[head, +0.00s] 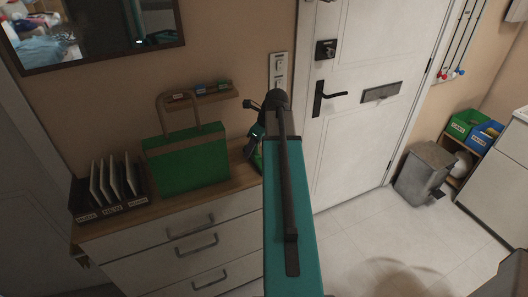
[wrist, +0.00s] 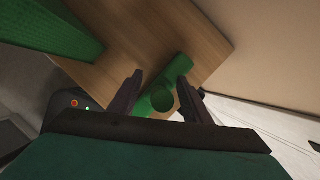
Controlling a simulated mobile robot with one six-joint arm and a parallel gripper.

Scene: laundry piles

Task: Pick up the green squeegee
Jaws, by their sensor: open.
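The green squeegee (wrist: 178,69) lies on or just above the wooden top near its edge in the wrist view, with a round end toward the camera. My gripper (wrist: 168,84) is open, its two dark fingers on either side of the squeegee with gaps visible. Whether either finger touches it I cannot tell. In the head view my arm hides most of the squeegee and gripper; a bit of green shows beside the dark wrist at the right end of the dresser.
A green bag (head: 187,160) stands on the wooden-topped dresser (head: 215,190), left of my gripper. A file rack (head: 110,190) is further left. A white door (head: 350,130) is behind, and a grey bin (head: 425,172) stands right. The floor between is clear.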

